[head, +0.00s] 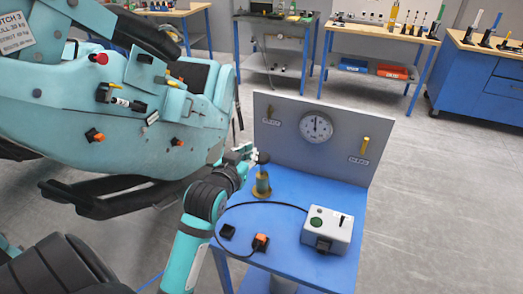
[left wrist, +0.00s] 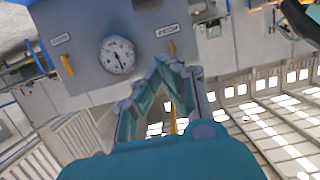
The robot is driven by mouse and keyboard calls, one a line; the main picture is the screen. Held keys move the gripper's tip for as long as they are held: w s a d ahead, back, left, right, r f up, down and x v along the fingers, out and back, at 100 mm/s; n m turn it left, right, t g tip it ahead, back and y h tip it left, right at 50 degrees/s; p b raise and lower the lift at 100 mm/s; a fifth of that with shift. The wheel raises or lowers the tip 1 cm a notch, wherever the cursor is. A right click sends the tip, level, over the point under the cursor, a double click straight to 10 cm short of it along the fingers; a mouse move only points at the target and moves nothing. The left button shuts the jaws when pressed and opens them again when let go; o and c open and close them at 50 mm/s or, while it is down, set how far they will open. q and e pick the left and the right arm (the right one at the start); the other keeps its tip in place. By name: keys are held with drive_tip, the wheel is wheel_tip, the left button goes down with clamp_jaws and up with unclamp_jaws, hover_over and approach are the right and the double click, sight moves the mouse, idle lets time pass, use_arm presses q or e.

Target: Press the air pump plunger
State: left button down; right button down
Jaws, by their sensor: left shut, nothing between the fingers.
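The air pump (head: 262,187) is a small olive-brass cylinder on a round base, standing upright on the blue bench. Its plunger has a dark round knob (head: 263,158) on top. My left gripper (head: 250,152) is shut and empty, close to the left of the knob at about its height. I cannot tell whether it touches the knob. In the left wrist view the fingers of the left gripper (left wrist: 168,66) meet at the tips, and the pump cannot be made out there. My right gripper is not in view.
Behind the pump stands a grey panel (head: 345,140) with a round gauge (head: 316,127) and two brass handles. A grey box with a green button (head: 327,230) and a black cable sit on the bench (head: 285,262). A large teal machine (head: 100,110) fills the left. Floor is clear at right.

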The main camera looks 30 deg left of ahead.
use_arm(q)
drive_tip(key=p, duration=0.3)
hover_over(261, 159)
drive_tip(key=shift+w+a+f, duration=0.1)
drive_tip(key=shift+w+f, duration=0.05)
drive_tip(key=shift+f, duration=0.4)
drive_tip(key=shift+w+f, duration=0.15)
drive_tip(key=shift+f, duration=0.35)
wheel_tip(261, 159, down, 3)
drive_tip(key=shift+s+r+p, duration=0.1)
drive_tip(key=shift+s+p, duration=0.05)
drive_tip(key=shift+p, duration=0.15)
drive_tip(key=shift+s+f, duration=0.15)
drive_tip(key=shift+f, duration=0.55)
